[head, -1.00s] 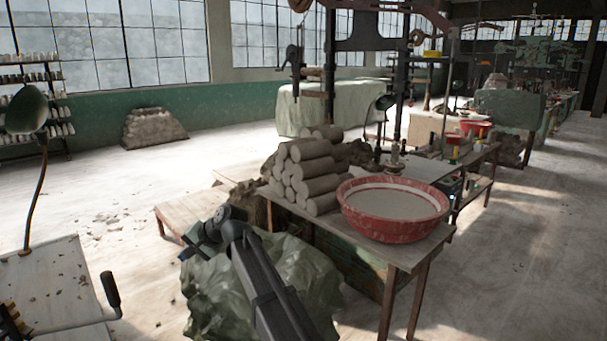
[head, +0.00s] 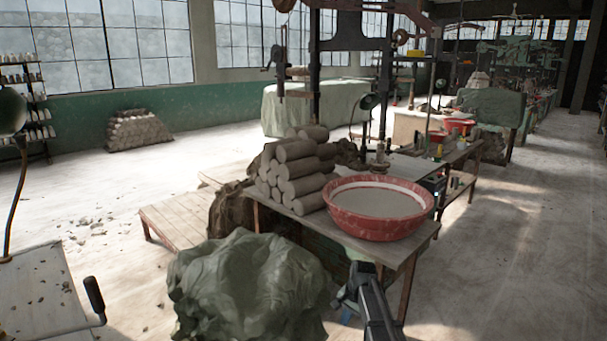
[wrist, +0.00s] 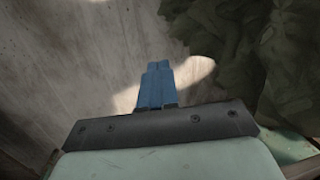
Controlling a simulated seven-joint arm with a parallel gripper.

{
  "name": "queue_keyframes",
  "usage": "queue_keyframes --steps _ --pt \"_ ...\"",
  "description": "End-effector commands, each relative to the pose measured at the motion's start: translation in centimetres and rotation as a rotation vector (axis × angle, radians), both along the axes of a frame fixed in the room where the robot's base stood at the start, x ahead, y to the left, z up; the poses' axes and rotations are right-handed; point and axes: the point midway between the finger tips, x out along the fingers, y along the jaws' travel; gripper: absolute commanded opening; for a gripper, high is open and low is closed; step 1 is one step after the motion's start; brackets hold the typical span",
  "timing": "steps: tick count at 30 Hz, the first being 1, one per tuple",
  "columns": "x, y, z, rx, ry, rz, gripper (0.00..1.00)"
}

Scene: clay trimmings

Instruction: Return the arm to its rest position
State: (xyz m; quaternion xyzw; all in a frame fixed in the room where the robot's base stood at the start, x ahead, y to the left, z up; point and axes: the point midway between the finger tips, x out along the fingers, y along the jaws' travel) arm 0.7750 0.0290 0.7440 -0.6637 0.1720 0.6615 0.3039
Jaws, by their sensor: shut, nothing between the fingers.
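My gripper (wrist: 157,68) shows in the wrist view with its blue fingers pressed together and nothing between them. They point down over the pale floor (wrist: 90,60). In the head view my gripper (head: 346,315) is low at the bottom centre, in front of the wooden table (head: 432,234) and right of a green plastic-covered heap (head: 245,285). The fingers are small and partly hidden there by my arm. The green cover also shows in the wrist view (wrist: 235,45), right of the fingers, apart from them.
A red basin (head: 380,225) and a stack of clay rolls (head: 300,170) stand on the table. A low wooden pallet (head: 175,222) lies left of it. A board with a crank handle (head: 95,295) is at lower left. The floor on the right (head: 520,250) is clear.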

Motion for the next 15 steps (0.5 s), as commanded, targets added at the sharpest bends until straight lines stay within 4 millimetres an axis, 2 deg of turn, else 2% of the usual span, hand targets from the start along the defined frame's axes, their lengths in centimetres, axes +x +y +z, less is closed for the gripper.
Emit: queue_keyframes --steps 1,5,9,15 --pt "-1.6 -1.1 -2.0 -0.012 0.027 0.002 0.0" --pt "-4.9 -2.3 -6.3 -0.035 0.079 0.034 0.0" --pt "-8.8 -2.7 -10.6 -0.049 0.128 0.088 0.0" --pt "-14.6 -2.6 -16.0 -0.058 0.195 0.177 0.0"
